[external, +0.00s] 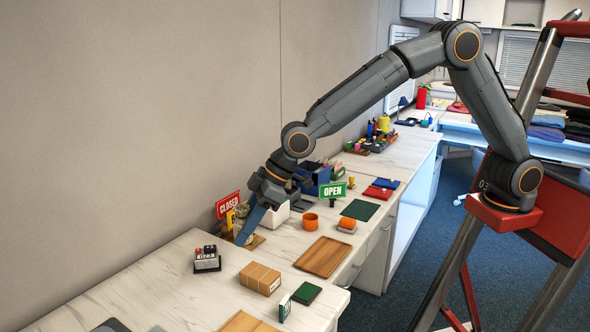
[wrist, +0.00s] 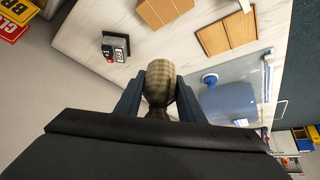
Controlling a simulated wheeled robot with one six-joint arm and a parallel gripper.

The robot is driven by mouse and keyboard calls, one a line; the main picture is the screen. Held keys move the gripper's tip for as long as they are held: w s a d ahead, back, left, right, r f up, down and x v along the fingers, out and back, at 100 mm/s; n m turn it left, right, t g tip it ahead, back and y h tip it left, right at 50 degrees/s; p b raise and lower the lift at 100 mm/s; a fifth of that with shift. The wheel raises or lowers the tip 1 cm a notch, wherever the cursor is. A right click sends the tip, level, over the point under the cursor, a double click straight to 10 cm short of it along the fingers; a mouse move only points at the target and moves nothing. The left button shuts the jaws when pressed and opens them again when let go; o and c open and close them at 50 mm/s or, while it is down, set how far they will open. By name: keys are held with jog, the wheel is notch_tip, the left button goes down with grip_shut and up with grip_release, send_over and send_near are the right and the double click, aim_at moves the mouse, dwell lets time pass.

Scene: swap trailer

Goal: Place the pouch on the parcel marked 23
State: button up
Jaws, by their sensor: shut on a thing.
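The pouch (wrist: 158,85), a brown checked cloth bag, sits between the two fingers of my gripper (wrist: 158,92) in the wrist view. My gripper is shut on it. In the external view my gripper (external: 246,222) is low over the counter near the wall, by the red and yellow signs, and the pouch is mostly hidden behind the finger there. A brown cardboard parcel (external: 260,279) lies on the counter, to the right of and nearer than my gripper. It also shows at the top of the wrist view (wrist: 165,8). I cannot read a 23 on it.
A wooden tray (external: 323,257), an orange cup (external: 310,222) and a green OPEN sign (external: 332,190) stand to the right. A red CLOSED sign (external: 228,205) is by the wall.

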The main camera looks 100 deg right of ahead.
jog(key=s+f, duration=0.1)
jog(key=s, duration=0.3)
jog(key=p, duration=0.2)
send_over(250, 273)
jog(key=s, duration=0.3)
jog(key=f, duration=0.5)
jog(key=shift+w+f, duration=0.2)
jog(key=shift+f, duration=2.1)
jog(key=shift+f+b, duration=0.2)
jog(key=shift+b, duration=0.3)
jog(key=o, duration=1)
jog(key=shift+o, duration=0.2)
jog(key=shift+r, duration=0.15)
